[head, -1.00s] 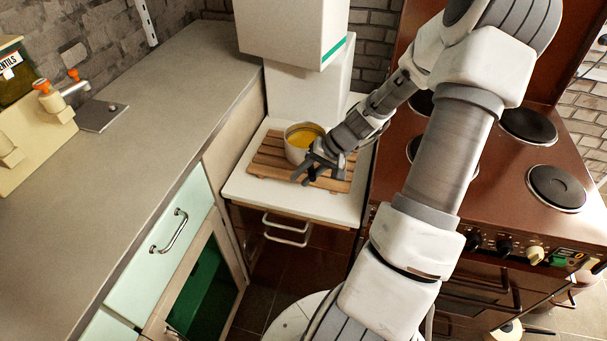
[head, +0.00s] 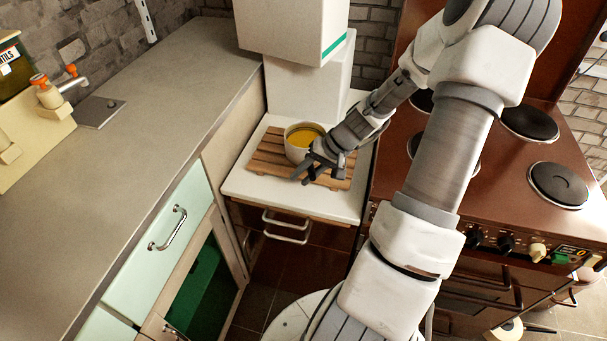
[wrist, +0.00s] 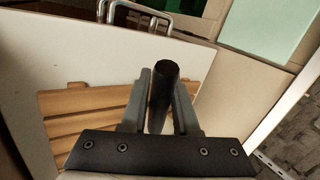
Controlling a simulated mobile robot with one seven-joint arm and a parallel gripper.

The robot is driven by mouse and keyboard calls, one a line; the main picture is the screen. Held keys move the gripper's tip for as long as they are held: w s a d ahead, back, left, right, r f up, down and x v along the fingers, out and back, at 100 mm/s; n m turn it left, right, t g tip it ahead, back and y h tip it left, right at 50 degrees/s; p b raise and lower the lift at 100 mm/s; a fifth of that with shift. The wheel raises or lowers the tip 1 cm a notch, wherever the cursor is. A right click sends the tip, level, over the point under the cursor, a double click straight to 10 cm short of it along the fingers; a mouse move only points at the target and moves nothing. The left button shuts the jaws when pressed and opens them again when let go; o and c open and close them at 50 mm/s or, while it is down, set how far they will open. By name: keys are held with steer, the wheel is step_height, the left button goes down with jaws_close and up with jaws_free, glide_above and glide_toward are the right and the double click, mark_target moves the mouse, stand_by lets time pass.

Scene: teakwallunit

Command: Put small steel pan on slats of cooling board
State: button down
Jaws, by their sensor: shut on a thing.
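The small steel pan (head: 294,151), with yellow-orange contents, is upright at the slatted wooden cooling board (head: 263,166). It shows over the board's slats in the head view; whether it rests on them or hangs just above I cannot tell. My gripper (head: 312,171) is at the pan's right front side, low over the board. In the wrist view my gripper (wrist: 160,100) is shut on the pan's dark handle (wrist: 164,82), which stands between the two fingers. The board's slats (wrist: 75,120) show to the left there. The pan's body is hidden in the wrist view.
The board lies on a white top (head: 290,203) between the grey counter (head: 150,120) and the brown stove (head: 500,180). A white boxy unit (head: 305,90) stands close behind. Metal handles (head: 286,229) stick out below the front edge. A beige tap block (head: 35,130) is far left.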

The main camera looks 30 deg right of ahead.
steer(key=c, duration=0.6)
jaws_free()
steer(key=p+v, duration=0.2)
steer(key=v, duration=1.5)
steer(key=shift+s+p, duration=0.2)
steer(key=shift+p, duration=0.15)
steer(key=shift+d+r, duration=0.1)
steer(key=shift+r, duration=0.05)
